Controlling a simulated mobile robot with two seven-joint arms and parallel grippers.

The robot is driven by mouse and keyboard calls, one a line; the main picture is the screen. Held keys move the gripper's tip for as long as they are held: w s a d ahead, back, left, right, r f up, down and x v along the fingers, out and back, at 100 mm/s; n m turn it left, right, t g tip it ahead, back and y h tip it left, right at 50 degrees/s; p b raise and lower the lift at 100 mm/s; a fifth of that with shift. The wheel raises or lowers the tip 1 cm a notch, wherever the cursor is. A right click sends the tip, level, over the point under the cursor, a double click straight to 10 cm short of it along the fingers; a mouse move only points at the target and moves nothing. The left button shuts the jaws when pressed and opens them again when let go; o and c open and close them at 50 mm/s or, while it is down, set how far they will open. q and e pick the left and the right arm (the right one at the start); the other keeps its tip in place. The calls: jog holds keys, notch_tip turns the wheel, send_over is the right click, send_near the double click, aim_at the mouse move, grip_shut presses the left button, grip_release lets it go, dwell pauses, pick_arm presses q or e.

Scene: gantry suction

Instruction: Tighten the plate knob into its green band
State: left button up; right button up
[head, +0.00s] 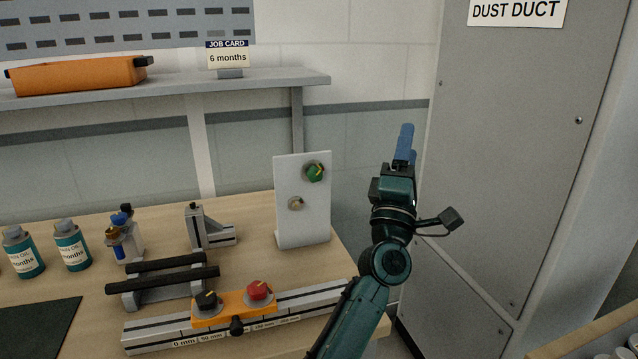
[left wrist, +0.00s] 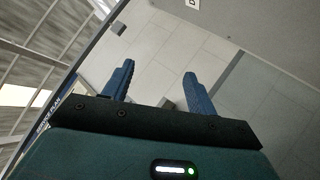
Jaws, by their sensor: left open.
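An upright pale plate (head: 289,228) stands at the right end of the bench. A green knob (head: 315,173) with a yellow mark sits near its top on a grey round base. A small round metal fitting (head: 295,204) is lower on the plate. I cannot make out a separate green band. My left gripper (head: 406,143) is raised to the right of the plate, apart from it. In the left wrist view its two blue fingers (left wrist: 160,90) are spread, with nothing between them. My right gripper is not in view.
On the bench (head: 80,285), an orange carriage (head: 224,319) with a black knob (head: 207,299) and red knob (head: 258,290) sits on a marked rail (head: 150,337). Bottles stand at left. A shelf (head: 180,90) hangs behind. A grey duct cabinet (head: 510,150) stands right of my arm.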

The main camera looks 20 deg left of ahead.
pick_arm(q)
jog(key=d+f+m+g+h, duration=0.3)
jog(key=d+m+g+h, duration=0.4)
jog(key=m, duration=0.5)
jog(key=g+y+b, duration=0.2)
jog(key=g+y, duration=0.2)
jog(key=y, duration=1.5)
send_near(316, 175)
jog(key=shift+m, duration=0.4)
jog(key=p+x, duration=0.2)
jog(key=x, duration=0.7)
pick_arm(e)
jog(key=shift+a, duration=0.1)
